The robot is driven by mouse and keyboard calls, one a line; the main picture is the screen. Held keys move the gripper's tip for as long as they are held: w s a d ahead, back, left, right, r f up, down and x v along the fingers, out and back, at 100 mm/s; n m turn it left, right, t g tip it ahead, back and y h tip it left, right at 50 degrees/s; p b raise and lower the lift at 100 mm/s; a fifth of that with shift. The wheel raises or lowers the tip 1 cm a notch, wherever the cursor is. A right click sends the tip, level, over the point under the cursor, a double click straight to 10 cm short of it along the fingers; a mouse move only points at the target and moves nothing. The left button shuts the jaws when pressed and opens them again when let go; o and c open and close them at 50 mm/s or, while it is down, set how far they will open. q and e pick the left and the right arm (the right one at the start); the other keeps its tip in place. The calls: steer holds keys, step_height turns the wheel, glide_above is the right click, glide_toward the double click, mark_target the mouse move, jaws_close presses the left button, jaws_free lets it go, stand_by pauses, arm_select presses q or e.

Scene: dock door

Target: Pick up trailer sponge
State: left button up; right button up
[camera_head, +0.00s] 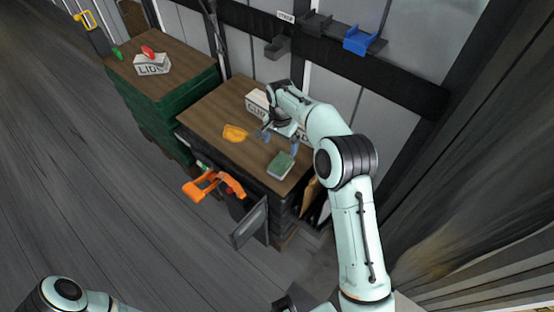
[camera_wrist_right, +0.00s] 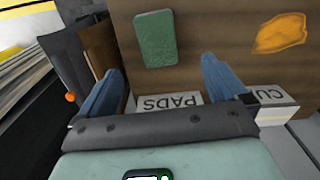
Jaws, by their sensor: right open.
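A green block-shaped sponge (camera_head: 281,165) lies on the brown top of the stand (camera_head: 212,108), near its front right corner. In the right wrist view the sponge (camera_wrist_right: 155,38) is upper middle, ahead of the fingertips and roughly between their lines. My right gripper (camera_head: 279,141) is open and empty, with blue fingers, just behind the sponge and apart from it. The open fingers also show in the right wrist view (camera_wrist_right: 161,68). Of my left arm only a part shows at the bottom left; its gripper is out of view.
An orange flat item (camera_head: 235,133) lies left of the gripper. A white labelled box (camera_head: 257,102) stands behind it, partly hidden by my arm. An orange tool (camera_head: 212,186) hangs at the stand's front. A LIDS box (camera_head: 152,65) sits on the green-sided stack. Wall holders (camera_head: 360,40) are behind.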

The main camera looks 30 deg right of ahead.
glide_above(281, 163)
steer(key=f, duration=0.6)
steer(key=shift+s+a, duration=0.15)
steer(key=shift+s, duration=0.1)
steer(key=shift+w+d+f, duration=0.1)
steer(key=shift+w+f, duration=0.05)
steer(key=shift+f, duration=1.3)
steer(key=shift+w+d+f, duration=0.1)
steer(key=shift+f, duration=1.3)
steer(key=c, duration=1.1)
